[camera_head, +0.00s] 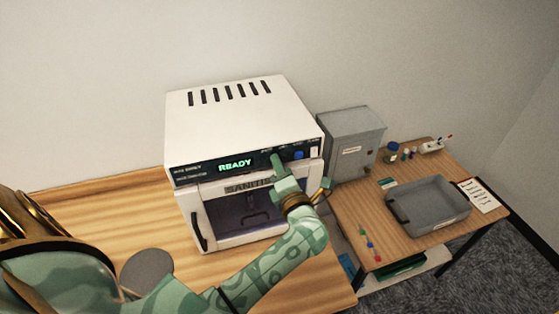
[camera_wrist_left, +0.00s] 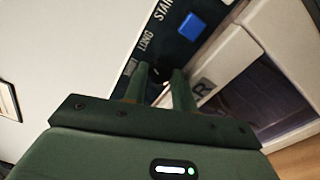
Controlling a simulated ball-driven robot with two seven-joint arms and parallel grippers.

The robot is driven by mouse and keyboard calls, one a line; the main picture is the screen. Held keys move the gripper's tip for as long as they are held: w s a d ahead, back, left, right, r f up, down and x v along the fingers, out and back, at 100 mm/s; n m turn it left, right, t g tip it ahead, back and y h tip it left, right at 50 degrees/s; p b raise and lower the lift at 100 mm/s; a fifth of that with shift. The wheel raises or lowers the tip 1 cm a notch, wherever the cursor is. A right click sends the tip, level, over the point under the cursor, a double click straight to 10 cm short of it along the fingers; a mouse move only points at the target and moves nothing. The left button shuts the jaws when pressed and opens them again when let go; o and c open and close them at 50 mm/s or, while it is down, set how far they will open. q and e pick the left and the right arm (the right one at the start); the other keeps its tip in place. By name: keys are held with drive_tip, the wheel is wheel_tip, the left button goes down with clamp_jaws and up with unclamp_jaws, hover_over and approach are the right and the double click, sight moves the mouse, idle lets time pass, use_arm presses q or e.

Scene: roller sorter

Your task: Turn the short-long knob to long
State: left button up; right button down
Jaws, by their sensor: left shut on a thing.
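The white machine (camera_head: 245,120) stands on the wooden table, with a green READY display on its dark front panel (camera_head: 205,170). My left gripper (camera_head: 277,160) is at the right part of this panel and covers the short-long knob in the head view. In the left wrist view my left gripper (camera_wrist_left: 160,76) has its two fingers close together at the panel, by the LONG label (camera_wrist_left: 146,40) and a partly hidden label beside it. The fingers are shut on the knob, which is dark and mostly hidden between them. I cannot read which way it points. My right gripper is not in view.
A blue button (camera_head: 298,154) is just right of the fingers, near the START label; it also shows in the wrist view (camera_wrist_left: 192,24). A grey box (camera_head: 352,140) stands right of the machine. A side table holds a grey tray (camera_head: 398,212) and small items.

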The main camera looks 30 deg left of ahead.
use_arm(q)
drive_tip(key=shift+m+p, duration=0.35)
drive_tip(key=shift+m, duration=0.15)
drive_tip(key=o, duration=1)
drive_tip(key=shift+f, duration=0.2)
